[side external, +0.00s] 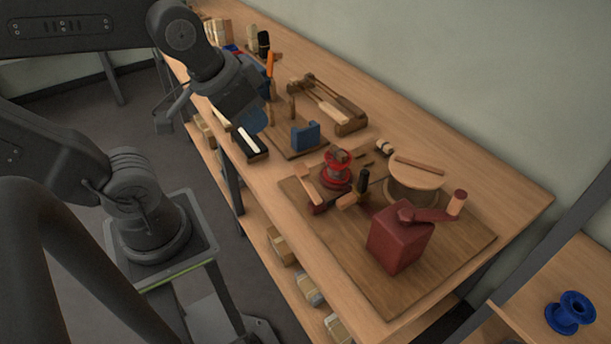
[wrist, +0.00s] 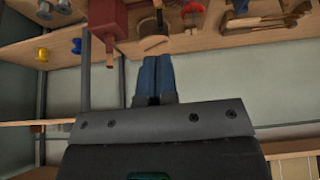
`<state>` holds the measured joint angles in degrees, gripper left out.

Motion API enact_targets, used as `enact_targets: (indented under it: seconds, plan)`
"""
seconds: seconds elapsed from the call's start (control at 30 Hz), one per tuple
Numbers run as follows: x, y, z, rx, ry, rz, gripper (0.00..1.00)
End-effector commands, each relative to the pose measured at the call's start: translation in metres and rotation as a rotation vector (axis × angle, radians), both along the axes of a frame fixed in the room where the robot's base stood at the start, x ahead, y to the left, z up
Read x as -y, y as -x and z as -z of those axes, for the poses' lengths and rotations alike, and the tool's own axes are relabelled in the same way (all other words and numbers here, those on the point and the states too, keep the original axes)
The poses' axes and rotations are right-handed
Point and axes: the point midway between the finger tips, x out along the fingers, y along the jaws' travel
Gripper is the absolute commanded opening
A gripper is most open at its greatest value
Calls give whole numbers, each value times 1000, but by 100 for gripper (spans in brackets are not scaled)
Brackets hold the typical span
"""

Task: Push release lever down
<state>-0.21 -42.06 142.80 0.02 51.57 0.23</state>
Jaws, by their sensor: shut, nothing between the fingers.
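My gripper (side external: 256,121) hangs over the left edge of the bench, beside a blue block (side external: 305,136) and apart from the board of fixtures. In the wrist view its two blue fingers (wrist: 154,62) are together with nothing between them. I cannot tell for sure which part is the release lever. One candidate is a small black-handled lever (side external: 363,181), upright beside a red spool (side external: 337,170). Another is the arm with a wooden handle (side external: 455,203) on top of a dark red box (side external: 398,243). The box also shows in the wrist view (wrist: 107,18). My gripper touches neither.
A round wooden drum (side external: 415,188) stands behind the red box on a wooden board (side external: 340,262). A dark tray with a white strip (side external: 249,140) lies close to my gripper. Tools and a wooden frame (side external: 328,103) stand farther back. A blue spool (side external: 570,312) sits on another shelf.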

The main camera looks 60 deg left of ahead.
Motion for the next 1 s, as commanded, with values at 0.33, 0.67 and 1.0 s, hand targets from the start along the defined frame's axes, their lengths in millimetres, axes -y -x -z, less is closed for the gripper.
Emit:
enact_targets:
  seconds: [0.33,0.67,1.0]
  plan:
    - [-20,-53,20,-176,-30,-3,0]
    - [-54,-114,72,-385,-37,9,0]
    - [-86,-150,137,-550,-15,27,0]
